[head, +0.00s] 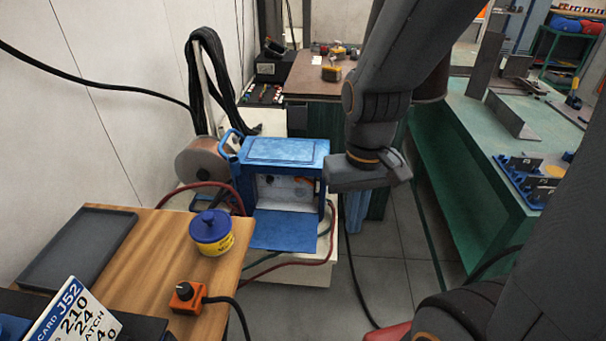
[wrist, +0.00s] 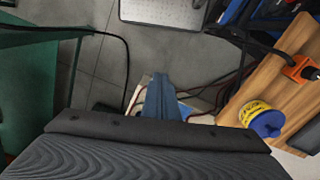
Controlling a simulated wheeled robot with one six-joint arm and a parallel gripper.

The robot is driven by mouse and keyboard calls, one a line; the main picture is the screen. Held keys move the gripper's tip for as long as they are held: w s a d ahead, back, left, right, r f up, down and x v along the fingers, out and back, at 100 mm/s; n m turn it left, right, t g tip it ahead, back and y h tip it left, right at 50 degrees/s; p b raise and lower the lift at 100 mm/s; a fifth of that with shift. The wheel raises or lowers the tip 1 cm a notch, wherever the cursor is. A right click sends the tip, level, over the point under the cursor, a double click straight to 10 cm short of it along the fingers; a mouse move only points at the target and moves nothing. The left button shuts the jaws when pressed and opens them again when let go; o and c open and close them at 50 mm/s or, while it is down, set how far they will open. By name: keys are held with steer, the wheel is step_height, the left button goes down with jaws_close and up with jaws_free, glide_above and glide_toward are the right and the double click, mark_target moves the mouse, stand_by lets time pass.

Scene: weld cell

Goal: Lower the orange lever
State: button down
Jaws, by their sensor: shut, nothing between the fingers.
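A blue machine case (head: 287,150) with an open front and a lowered flap stands beyond the wooden table in the head view. A small orange piece (head: 302,181), perhaps the lever, shows in the case's pale recess; its position is too small to tell. My gripper (head: 369,178) hangs just right of the case, apart from the orange piece. In the wrist view my gripper (wrist: 160,82) shows blue-grey fingers closed together, with nothing held. The case is mostly hidden there behind the fingers and gripper body, and the orange piece does not show.
The wooden table (head: 150,255) holds a grey tray (head: 78,248), a blue-lidded yellow tub (head: 211,233) and an orange control box (head: 186,297). Cables run around the case. A green bench (head: 475,140) stands right; grey floor (head: 400,220) lies between.

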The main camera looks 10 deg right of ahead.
steer(key=shift+w, duration=0.1)
steer(key=w+d+f+m+t+y+b, duration=0.1)
steer(key=w+f+m+t+b, duration=0.2)
steer(key=w+f+b, duration=0.5)
steer(key=w+d+f+m+t+y+b, duration=0.1)
steer(key=w+f+m+t+b, duration=0.3)
steer(key=w+f, duration=0.7)
steer(key=w+d+f+m+t+y+b, duration=0.1)
steer(key=w+d+f+m+t+b, duration=0.1)
steer(key=w+f+t+b, duration=0.5)
steer(key=w+f+m+b, duration=0.1)
steer(key=w+b, duration=0.5)
steer(key=w, duration=0.7)
steer(key=shift+w+f+m+y, duration=0.2)
steer(key=shift+f+m+y, duration=0.2)
steer(key=shift+f, duration=0.4)
steer(key=b, duration=0.3)
glide_toward(306, 181)
steer(key=w+a, duration=0.2)
steer(key=w+a+r, duration=0.1)
steer(key=w, duration=0.1)
steer(key=shift+w+a+r, duration=0.15)
steer(key=shift+w+a, duration=0.1)
steer(key=shift+a, duration=0.15)
steer(key=shift+a+p, duration=0.1)
steer(key=shift+p, duration=0.3)
